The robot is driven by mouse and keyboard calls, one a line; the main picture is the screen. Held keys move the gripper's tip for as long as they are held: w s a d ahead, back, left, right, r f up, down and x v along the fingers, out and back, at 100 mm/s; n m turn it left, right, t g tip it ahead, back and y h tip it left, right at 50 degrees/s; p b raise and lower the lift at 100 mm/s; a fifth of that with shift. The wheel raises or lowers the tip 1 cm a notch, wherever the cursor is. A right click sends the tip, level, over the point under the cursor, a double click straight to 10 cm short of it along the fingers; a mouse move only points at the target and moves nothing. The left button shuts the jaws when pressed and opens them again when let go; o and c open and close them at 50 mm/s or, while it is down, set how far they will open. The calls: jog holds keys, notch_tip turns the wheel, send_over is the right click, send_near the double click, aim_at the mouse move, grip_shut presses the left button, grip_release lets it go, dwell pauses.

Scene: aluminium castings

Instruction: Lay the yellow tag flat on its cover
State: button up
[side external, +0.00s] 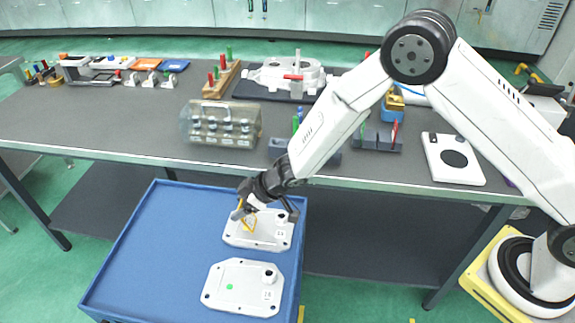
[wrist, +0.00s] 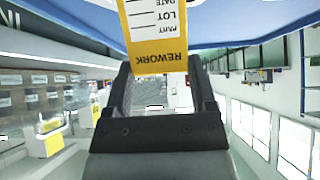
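The yellow tag (wrist: 160,52), marked REWORK with a white part bearing PART, LOT and DATE, is between the fingertips of my gripper (wrist: 160,72) in the wrist view. Its edges meet both fingers, so the gripper looks shut on it. In the side view the tag (side external: 249,224) hangs tilted from my gripper (side external: 242,210), above or against the far white cover (side external: 262,240); I cannot tell if they touch. A near white cover (side external: 240,298) with a green dot lies flat in the blue bin (side external: 150,265). The gripper and tag hide part of the far cover.
The dark bench (side external: 100,125) stands behind the bin, its front edge close to my arm. On it are a clear-lidded box (side external: 222,124), a white casting (side external: 290,74) and a white plate with a dark disc (side external: 452,160). The bin's left half is clear.

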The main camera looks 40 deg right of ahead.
jog(key=o, duration=0.3)
jog(key=v, duration=0.7)
jog(key=shift+s+d+r, duration=0.2)
jog(key=shift+d+r, duration=0.05)
dwell(0.8)
jog(key=shift+d, duration=0.1)
